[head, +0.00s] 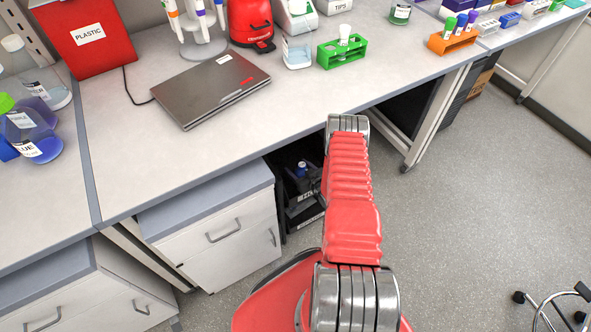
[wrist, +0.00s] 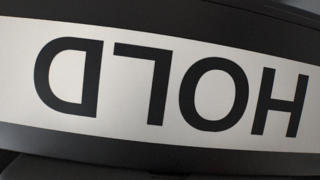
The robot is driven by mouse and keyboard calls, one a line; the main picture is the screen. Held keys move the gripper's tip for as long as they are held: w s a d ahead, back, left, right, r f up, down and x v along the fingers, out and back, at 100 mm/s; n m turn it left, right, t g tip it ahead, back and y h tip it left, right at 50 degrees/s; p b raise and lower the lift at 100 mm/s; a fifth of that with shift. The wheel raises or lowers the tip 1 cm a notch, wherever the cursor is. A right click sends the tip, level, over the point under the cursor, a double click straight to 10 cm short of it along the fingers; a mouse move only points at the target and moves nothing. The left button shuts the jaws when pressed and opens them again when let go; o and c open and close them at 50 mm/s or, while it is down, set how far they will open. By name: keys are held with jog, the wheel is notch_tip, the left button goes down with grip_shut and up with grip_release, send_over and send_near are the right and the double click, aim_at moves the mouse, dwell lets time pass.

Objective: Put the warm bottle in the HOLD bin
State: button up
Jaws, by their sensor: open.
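The HOLD label (wrist: 170,85) fills most of the wrist view, upside down and very close, on the dark wall of the HOLD bin (wrist: 230,160). In the head view, black bins (head: 289,188) stand under the bench, right of the white drawer unit, with pale labels partly hidden by my arm. A small bottle with a blue top (head: 302,169) shows in the upper black bin; I cannot tell whether it is the warm bottle. My red arm reaches down toward the bench edge beside the bins. My gripper's fingers show in neither view.
The bench (head: 150,135) above holds a closed laptop (head: 210,90), a red PLASTIC bin (head: 88,35), a green rack (head: 343,50) and an orange rack (head: 452,40). The drawer unit (head: 215,235) stands left of the bins. The floor (head: 480,190) to the right is clear, except for a stool base (head: 555,305).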

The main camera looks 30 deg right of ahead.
jog(key=shift+r, duration=0.1)
jog(key=v, duration=1.2)
dwell(0.7)
